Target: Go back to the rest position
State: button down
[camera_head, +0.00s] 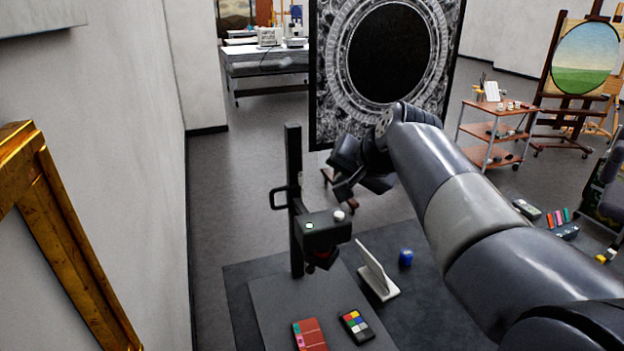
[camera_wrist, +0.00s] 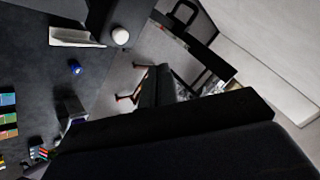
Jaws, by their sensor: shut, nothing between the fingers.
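My gripper (camera_head: 343,192) is dark and hangs at the end of my raised arm, near the middle of the head view. It is shut and holds nothing that I can see. It is up in the air beyond and above the black copy stand (camera_head: 294,215), apart from it as far as I can tell. In the wrist view a large dark part of my own arm end fills the bottom, and the fingertips are hard to make out there.
The copy stand's table (camera_head: 273,312) bears a red card (camera_head: 309,335) and a colour chart (camera_head: 356,326). A white angled holder (camera_head: 377,274) and a blue jar (camera_head: 405,257) stand nearby. A gilt frame (camera_head: 62,235) hangs at left. A dark ornate panel (camera_head: 330,75) stands behind my arm.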

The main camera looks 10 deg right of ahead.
jog(key=shift+f+b, duration=0.45)
jog(key=shift+f, duration=0.2)
notch_tip(320, 180, up, 5)
jog(key=shift+r+p, duration=0.1)
jog(key=shift+p, duration=1.05)
